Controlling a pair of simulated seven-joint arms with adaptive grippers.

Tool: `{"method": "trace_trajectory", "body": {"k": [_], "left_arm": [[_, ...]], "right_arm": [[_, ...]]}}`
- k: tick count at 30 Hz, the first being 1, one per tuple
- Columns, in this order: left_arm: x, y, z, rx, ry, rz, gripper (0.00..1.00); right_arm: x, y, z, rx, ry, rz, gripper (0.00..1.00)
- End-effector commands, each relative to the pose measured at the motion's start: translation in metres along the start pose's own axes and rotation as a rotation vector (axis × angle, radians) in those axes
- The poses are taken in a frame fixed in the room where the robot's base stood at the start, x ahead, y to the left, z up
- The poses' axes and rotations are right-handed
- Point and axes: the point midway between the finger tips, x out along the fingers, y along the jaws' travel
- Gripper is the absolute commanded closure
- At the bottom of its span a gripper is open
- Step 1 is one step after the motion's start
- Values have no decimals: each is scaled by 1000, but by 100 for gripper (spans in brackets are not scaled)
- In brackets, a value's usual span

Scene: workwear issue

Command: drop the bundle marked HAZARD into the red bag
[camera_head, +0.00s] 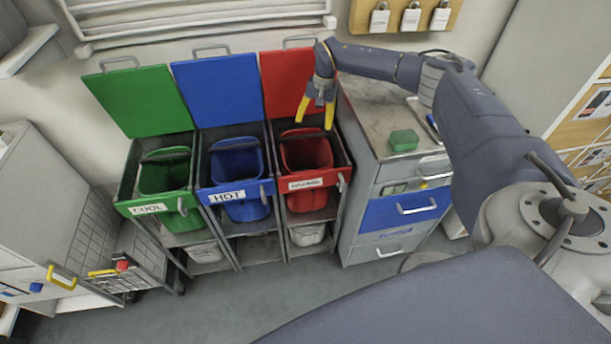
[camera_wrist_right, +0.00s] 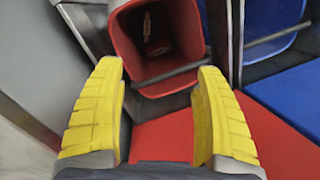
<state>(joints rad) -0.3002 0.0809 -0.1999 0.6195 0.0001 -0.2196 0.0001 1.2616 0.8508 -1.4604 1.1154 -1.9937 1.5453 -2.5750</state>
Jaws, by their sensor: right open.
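The red bag (camera_head: 304,201) hangs open in the right-hand stand of a row of three, under a raised red lid (camera_head: 284,84). My right gripper (camera_head: 315,123) is open, with its yellow fingers pointing down above the back of the red bag. In the right wrist view nothing is between the fingers (camera_wrist_right: 160,70), and the red bag (camera_wrist_right: 190,28) opens just beyond them. A small dark red item with pale patches (camera_wrist_right: 157,47) shows inside the bag; I cannot read any marking on it. No bundle legibly marked HAZARD shows. My left gripper is out of view.
A blue bag (camera_head: 238,172) marked HOT and a green bag (camera_head: 165,178) marked COOL stand to the left. A drawer cabinet (camera_head: 372,125) with a green block (camera_head: 404,140) on top stands right of the red bag. A wire trolley (camera_head: 95,230) stands at left.

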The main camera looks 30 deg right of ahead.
Motion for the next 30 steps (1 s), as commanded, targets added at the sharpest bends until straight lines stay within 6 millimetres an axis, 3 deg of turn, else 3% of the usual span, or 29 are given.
{"method": "trace_trajectory", "body": {"k": [6,12,18,30], "left_arm": [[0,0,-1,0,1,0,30],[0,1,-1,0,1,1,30],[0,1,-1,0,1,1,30],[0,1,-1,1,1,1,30]], "right_arm": [[-39,0,-1,-2,2,-1,29],[-61,0,0,-1,1,0,29],[-72,0,0,-1,0,0,29],[-73,0,0,-1,-1,1,29]]}}
